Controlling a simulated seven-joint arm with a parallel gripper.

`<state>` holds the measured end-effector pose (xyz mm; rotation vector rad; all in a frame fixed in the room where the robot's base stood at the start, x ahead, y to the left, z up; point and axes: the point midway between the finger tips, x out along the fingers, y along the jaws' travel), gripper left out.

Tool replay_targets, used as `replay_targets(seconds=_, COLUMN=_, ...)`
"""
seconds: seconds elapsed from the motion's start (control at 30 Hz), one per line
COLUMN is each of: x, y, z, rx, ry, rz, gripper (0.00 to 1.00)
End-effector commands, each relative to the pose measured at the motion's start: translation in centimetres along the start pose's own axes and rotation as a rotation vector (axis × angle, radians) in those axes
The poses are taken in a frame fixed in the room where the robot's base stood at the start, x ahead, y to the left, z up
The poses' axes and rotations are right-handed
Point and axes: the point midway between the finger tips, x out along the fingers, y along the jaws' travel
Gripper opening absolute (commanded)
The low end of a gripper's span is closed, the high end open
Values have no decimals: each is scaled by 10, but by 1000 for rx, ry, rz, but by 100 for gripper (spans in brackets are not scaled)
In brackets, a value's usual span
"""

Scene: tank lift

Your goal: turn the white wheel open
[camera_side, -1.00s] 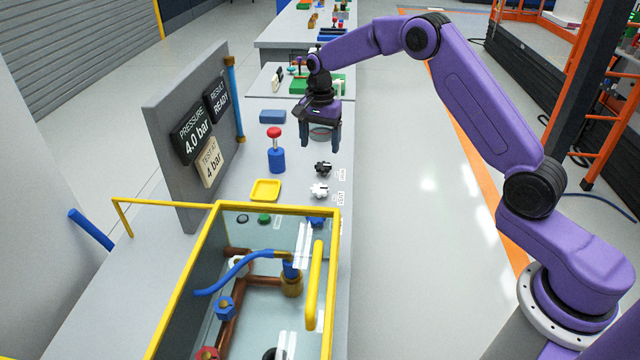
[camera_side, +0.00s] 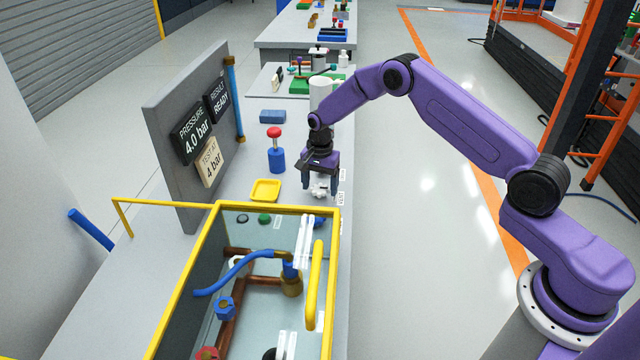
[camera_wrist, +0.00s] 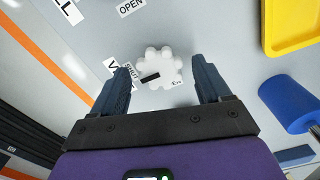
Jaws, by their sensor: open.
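The white wheel (camera_wrist: 160,62) is lobed and lies on the bench top, with a black bar mark on its face pointing to the lower left in the wrist view. It also shows between my fingers in the side view (camera_side: 319,191). My gripper (camera_wrist: 160,67) is open, pointing down over the wheel, with one finger on each side of it. I see gaps between the wheel and both fingers in the wrist view. A label reading OPEN (camera_wrist: 130,5) lies above the wheel in the wrist view. The black wheel is hidden behind my gripper in the side view.
A glass tank with a yellow frame (camera_side: 275,210) stands just in front. A yellow tray (camera_side: 265,190) and a blue post with a red knob (camera_side: 277,158) stand left of my gripper. A grey panel (camera_side: 165,95) reads pressure 4.0 bar and result ready.

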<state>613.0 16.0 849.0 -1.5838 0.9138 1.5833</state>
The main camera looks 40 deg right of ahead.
Motion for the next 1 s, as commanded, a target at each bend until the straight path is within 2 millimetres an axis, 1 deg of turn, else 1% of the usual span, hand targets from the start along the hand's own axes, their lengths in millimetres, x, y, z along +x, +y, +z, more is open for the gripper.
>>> replay_targets(seconds=0.2, x=0, y=0, z=0, rx=0, ry=0, rz=0, gripper=77)
replay_targets(seconds=0.23, x=0, y=0, z=0, rx=0, ry=0, rz=0, gripper=70)
replay_targets(seconds=0.27, x=0, y=0, z=0, rx=0, ry=0, rz=0, gripper=61)
replay_targets(seconds=0.3, x=0, y=0, z=0, rx=0, ry=0, rz=0, gripper=48)
replay_targets(seconds=0.37, x=0, y=0, z=0, rx=0, ry=0, rz=0, gripper=28)
replay_targets(seconds=0.4, x=0, y=0, z=0, rx=0, ry=0, rz=0, gripper=21)
replay_targets(seconds=0.63, x=0, y=0, z=0, rx=-10, ry=0, rz=0, gripper=21)
replay_targets(seconds=0.77, x=0, y=0, z=0, rx=-45, ry=0, rz=1, gripper=21)
replay_targets(seconds=1.0, x=0, y=0, z=0, rx=-192, ry=0, rz=1, gripper=21)
